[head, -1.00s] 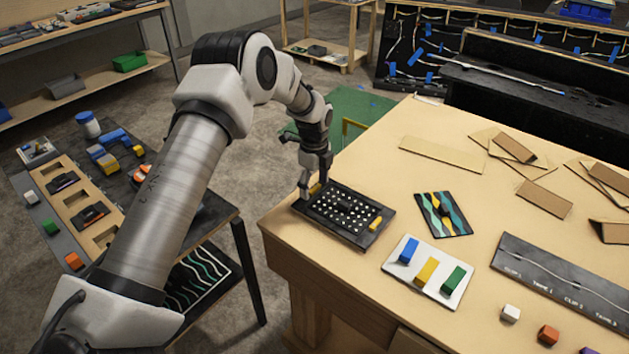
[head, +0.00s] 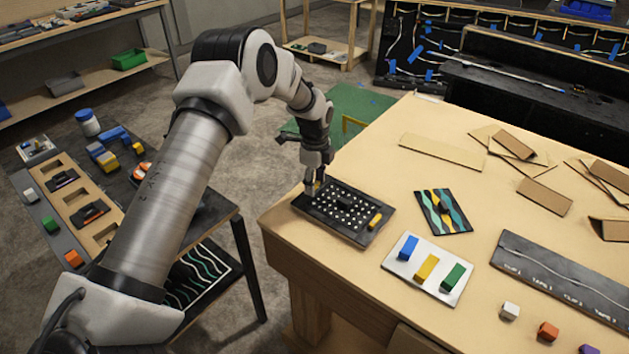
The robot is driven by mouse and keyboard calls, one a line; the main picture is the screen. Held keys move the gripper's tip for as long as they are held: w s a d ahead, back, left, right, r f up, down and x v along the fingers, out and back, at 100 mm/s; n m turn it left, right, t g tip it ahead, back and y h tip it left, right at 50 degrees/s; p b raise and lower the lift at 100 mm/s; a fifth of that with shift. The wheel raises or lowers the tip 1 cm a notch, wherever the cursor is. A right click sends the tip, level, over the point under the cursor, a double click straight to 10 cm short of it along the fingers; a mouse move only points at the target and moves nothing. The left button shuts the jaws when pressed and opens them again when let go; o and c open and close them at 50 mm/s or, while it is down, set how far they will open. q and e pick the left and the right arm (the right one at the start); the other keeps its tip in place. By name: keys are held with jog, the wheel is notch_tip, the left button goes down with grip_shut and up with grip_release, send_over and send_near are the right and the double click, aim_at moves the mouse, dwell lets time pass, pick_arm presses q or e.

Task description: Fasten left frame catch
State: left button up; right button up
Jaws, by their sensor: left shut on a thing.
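A black frame panel (head: 343,232) with rows of white dots lies flat near the left corner of the wooden table. A yellow catch (head: 375,221) sits at its right end. A left yellow catch (head: 318,186) shows only in part at the panel's left end, mostly hidden by my gripper. My left gripper (head: 311,191) points down at that left end, with its fingers shut on the left catch. Its fingertips are small and partly hidden here. My right gripper is not in view.
A white plate (head: 457,290) with blue, yellow and green blocks lies in front of the panel. A patterned card (head: 443,211) lies to its right. A long dark strip (head: 565,278) and loose cardboard pieces (head: 545,197) lie farther right. Bare tabletop separates them.

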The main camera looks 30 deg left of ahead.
aim_at(319, 188)
pick_arm(q)
jog(key=n, duration=0.4)
jog(key=shift+w+d, duration=0.1)
jog(key=shift+d, duration=0.05)
jog(key=n, duration=0.4)
jog(key=shift+w+d, duration=0.1)
jog(key=shift+d, duration=0.05)
jog(key=n, duration=0.4)
jog(key=shift+w+d+r, duration=0.1)
jog(key=shift+w, duration=0.1)
jog(key=shift+w+n+p, duration=0.1)
jog(key=shift+n+p, duration=0.25)
jog(key=shift+n, duration=1.55)
jog(key=o, duration=1.2)
jog(key=shift+c, duration=0.2)
notch_tip(319, 188, up, 12)
